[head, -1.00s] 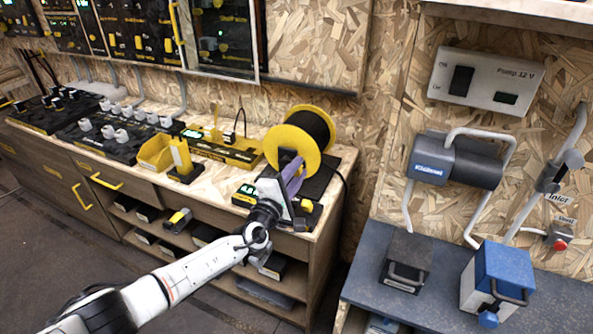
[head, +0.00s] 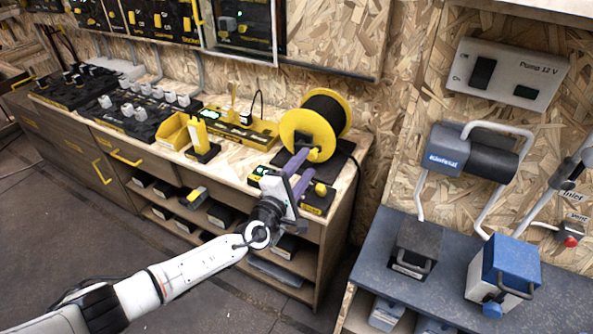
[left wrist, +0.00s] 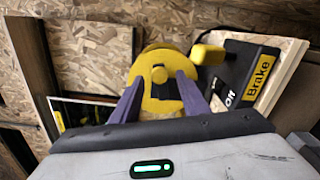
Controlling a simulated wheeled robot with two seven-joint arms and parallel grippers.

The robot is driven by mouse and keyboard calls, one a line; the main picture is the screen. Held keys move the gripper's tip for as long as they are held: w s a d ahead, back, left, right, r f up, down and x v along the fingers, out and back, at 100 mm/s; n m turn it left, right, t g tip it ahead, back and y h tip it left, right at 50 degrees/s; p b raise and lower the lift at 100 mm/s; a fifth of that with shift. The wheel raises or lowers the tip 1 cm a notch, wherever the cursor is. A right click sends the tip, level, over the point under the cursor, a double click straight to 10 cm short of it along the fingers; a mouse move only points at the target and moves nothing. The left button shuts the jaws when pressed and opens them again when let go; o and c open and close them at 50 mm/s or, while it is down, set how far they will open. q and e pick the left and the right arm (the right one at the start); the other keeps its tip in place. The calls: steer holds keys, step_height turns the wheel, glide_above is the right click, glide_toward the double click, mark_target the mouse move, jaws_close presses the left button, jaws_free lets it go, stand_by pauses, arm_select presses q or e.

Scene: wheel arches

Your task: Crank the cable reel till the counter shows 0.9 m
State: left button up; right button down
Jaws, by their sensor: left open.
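The cable reel (head: 326,112) has yellow flanges and a wound black core, and stands near the right end of the wooden bench. A yellow knob (head: 315,154) shows low on its near face. My left gripper (head: 302,167) is open, its purple fingers pointing at that face. In the left wrist view, the yellow reel face (left wrist: 160,96) with a round knob (left wrist: 159,74) shows between and beyond the fingers (left wrist: 160,92); contact cannot be told. The counter's green display (head: 261,171) is partly hidden by my gripper and unreadable. My right gripper is not in view.
A yellow brake knob (head: 320,189) sits right of my gripper; the left wrist view shows its Brake label (left wrist: 262,78). A yellow bin (head: 174,131) and yellow-black device (head: 240,130) stand left on the bench. A grey bench (head: 380,240) with a blue box (head: 503,267) lies right.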

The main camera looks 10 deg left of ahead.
arm_select(q)
steer(key=p+v, duration=0.1)
steer(key=v, duration=0.4)
steer(key=shift+s, duration=0.25)
